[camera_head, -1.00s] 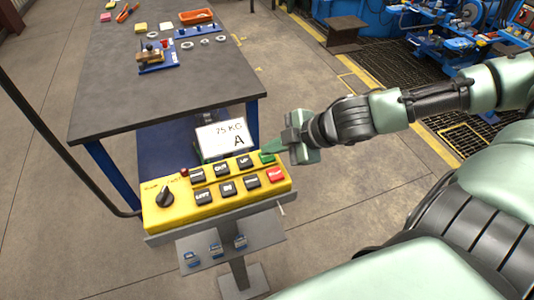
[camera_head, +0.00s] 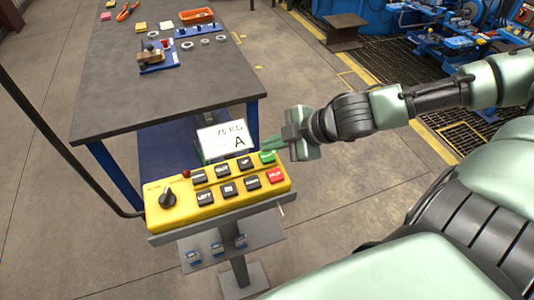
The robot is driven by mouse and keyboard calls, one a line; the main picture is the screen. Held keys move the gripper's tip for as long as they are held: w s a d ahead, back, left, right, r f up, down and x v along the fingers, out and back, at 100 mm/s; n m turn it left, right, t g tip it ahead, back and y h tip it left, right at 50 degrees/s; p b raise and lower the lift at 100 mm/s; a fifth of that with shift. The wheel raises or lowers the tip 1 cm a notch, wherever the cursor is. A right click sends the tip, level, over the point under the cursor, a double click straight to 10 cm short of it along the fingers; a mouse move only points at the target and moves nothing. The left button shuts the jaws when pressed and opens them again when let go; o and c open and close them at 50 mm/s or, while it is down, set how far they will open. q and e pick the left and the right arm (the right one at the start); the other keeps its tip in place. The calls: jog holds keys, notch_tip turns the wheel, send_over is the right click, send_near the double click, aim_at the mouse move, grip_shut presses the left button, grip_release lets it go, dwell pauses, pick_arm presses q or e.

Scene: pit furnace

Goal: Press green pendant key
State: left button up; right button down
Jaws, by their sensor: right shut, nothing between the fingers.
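The yellow pendant (camera_head: 219,211) sits on a stand in front of the table. Its green key (camera_head: 267,157) is at the far right end of the upper row, above a red key (camera_head: 275,176). My right gripper (camera_head: 268,144) is shut and empty, its green fingertips just above and behind the green key in the picture. A small gap seems to show between the fingertips and the key, but contact is hard to tell. My left gripper is out of view.
Several black keys, a black selector knob (camera_head: 168,198) and a small red knob (camera_head: 186,174) share the panel. A dark worktable (camera_head: 165,95) lies beyond; open floor is to the right.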

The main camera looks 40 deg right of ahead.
aim_at(271, 157)
notch_tip(271, 157, up, 5)
jog(key=p, duration=0.4)
jog(key=shift+f, duration=0.1)
